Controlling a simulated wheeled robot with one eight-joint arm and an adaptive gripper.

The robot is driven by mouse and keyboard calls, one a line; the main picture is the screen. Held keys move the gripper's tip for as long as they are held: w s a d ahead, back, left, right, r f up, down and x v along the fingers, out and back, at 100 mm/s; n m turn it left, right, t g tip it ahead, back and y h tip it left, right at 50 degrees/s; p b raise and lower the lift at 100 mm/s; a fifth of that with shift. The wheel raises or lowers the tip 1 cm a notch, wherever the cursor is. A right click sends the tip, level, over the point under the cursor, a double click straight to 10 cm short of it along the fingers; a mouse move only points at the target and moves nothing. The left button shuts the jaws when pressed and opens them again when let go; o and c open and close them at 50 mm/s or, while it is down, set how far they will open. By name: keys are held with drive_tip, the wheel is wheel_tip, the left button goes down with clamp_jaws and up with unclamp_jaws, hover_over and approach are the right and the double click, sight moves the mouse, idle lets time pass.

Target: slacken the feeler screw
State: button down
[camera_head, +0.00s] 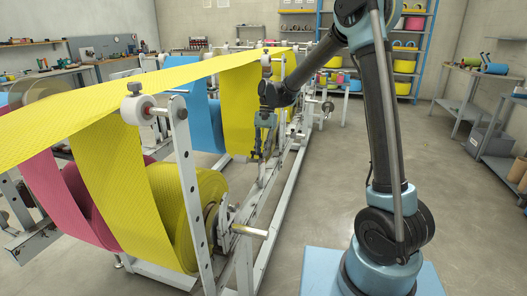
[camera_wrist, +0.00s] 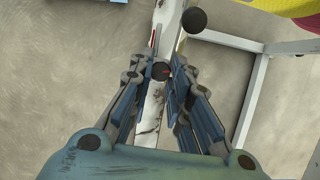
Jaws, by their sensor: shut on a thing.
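A small dark round knob with a red mark, which looks like the feeler screw (camera_wrist: 160,71), sits between my fingertips in the wrist view, in front of a pale worn metal bar. My gripper (camera_wrist: 161,76) is shut on this knob, one blue-grey finger on each side. In the head view my gripper (camera_head: 257,153) points down beside the machine's white frame, at the far end of the near yellow roll's side. The knob itself is too small to make out there.
A larger dark round end (camera_wrist: 194,20) lies just beyond the fingertips. Yellow cloth (camera_head: 180,85) runs overhead to the left, with a yellow roll (camera_head: 180,205) below. White rails (camera_head: 280,200) run along the machine.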

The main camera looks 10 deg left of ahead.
drive_tip(key=n+h, duration=0.1)
drive_tip(key=n, duration=0.3)
drive_tip(key=n+h, duration=0.1)
drive_tip(key=n, duration=0.1)
drive_tip(key=shift+a+n+t+h, duration=0.3)
drive_tip(key=n+h, duration=0.1)
drive_tip(key=n, duration=0.2)
drive_tip(key=n+t+h, duration=0.1)
drive_tip(key=n, duration=0.2)
drive_tip(key=shift+s+a+t, duration=0.15)
drive_tip(key=shift+s+t, duration=0.05)
drive_tip(key=shift+t, duration=0.1)
drive_tip(key=shift+n, duration=0.3)
drive_tip(key=c, duration=1.5)
unclamp_jaws()
drive_tip(key=v, duration=1.2)
